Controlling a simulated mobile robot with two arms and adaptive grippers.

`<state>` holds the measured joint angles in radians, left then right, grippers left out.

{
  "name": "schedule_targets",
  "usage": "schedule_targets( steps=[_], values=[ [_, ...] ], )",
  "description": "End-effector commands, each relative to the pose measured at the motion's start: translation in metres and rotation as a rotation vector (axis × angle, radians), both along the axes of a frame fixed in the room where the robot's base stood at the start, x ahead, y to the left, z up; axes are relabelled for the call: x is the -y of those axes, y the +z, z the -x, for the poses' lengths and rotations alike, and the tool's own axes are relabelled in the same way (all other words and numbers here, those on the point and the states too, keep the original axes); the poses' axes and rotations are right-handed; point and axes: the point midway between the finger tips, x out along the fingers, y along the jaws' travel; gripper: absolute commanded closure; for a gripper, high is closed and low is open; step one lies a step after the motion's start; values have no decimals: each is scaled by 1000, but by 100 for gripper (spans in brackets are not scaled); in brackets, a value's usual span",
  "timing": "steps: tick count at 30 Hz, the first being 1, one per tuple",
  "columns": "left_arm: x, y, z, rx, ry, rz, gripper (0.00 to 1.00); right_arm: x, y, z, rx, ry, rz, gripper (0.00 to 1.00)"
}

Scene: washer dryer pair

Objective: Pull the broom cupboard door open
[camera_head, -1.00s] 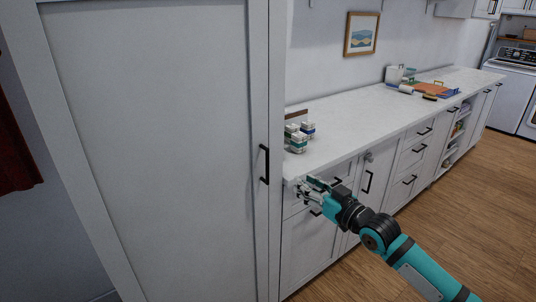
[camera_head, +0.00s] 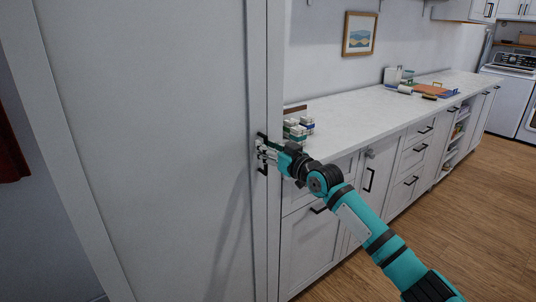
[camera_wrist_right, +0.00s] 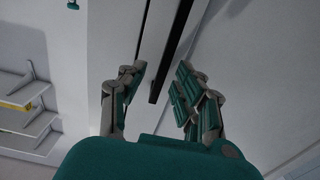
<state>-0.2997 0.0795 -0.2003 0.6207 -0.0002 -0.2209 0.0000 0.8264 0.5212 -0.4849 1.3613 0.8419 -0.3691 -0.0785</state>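The tall white broom cupboard door (camera_head: 150,130) fills the left of the head view and is closed. Its black vertical bar handle (camera_head: 263,169) is near the door's right edge, mostly covered by my right gripper (camera_head: 262,150). In the right wrist view, the dark handle bar (camera_wrist_right: 172,50) runs down between the spread fingers of my right gripper (camera_wrist_right: 161,78). There is space on both sides of the bar, so the gripper is open around or just in front of it; the exact depth is unclear. My left gripper is not in view.
A white counter (camera_head: 385,113) with drawers below runs right of the cupboard. Several small boxes (camera_head: 293,130) stand on its near end, close to my right wrist. A washer (camera_head: 508,92) is at the far right. The wooden floor (camera_head: 460,200) in front is clear.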

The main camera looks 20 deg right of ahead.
Motion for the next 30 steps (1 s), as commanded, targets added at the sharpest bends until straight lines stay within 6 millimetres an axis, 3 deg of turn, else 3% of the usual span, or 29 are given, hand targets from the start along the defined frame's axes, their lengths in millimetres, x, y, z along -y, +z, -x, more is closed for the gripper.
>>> schedule_targets(
  steps=[8,16,30],
  values=[
    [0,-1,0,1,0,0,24,-1,0,-2,-1,0,0,68],
    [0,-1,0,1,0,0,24,0,0,-1,-1,0,0,100],
    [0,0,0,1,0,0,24,0,0,-1,-1,-1,0,100]
  ],
)
